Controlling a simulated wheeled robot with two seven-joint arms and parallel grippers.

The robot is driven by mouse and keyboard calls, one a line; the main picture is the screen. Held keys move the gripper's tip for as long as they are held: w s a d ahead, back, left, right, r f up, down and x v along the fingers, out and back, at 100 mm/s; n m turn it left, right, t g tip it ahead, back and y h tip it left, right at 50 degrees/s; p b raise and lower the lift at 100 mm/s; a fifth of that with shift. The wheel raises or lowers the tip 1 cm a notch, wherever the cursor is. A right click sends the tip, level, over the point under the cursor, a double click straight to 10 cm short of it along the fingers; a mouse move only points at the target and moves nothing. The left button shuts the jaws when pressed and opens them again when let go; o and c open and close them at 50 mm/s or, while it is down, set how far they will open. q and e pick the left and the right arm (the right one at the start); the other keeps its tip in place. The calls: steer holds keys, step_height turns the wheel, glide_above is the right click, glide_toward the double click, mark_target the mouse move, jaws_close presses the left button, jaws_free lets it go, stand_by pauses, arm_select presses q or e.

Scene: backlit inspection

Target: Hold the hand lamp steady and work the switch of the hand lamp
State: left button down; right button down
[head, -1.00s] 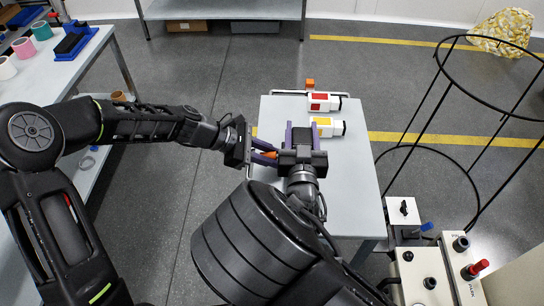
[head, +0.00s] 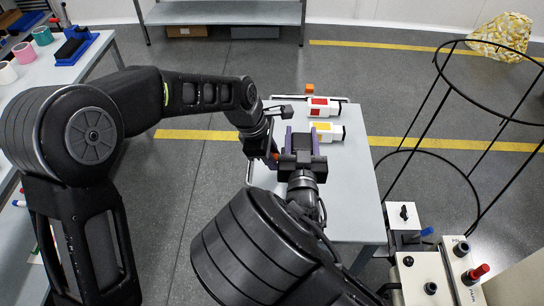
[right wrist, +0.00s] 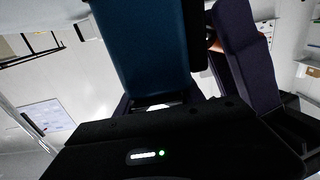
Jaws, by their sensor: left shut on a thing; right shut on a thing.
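The hand lamp is mostly hidden by my grippers. A small orange part (head: 276,156), which I take to be the lamp's, shows beside my right gripper. My right gripper (head: 302,136) has its purple fingers shut on the lamp above the table. My left gripper (head: 269,156) is on the lamp's left side by the orange part, shut on it; its fingers are largely hidden by its wrist. In the right wrist view a bit of orange (right wrist: 213,43) shows beside a dark purple finger. The switch cannot be made out.
A black wire frame (head: 412,150) and control boxes (head: 420,275) stand right.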

steer(key=shift+f, duration=0.25)
arm_select(q)
steer(key=c, duration=1.2)
jaws_free()
steer(key=shift+r, duration=0.1)
steer(key=v, duration=1.1)
steer(key=shift+r, duration=0.4)
steer(key=shift+a, duration=0.1)
arm_select(e)
steer(key=c, duration=1.1)
jaws_free()
steer(key=o, duration=0.5)
steer(key=shift+r, duration=0.2)
steer(key=shift+c, duration=0.2)
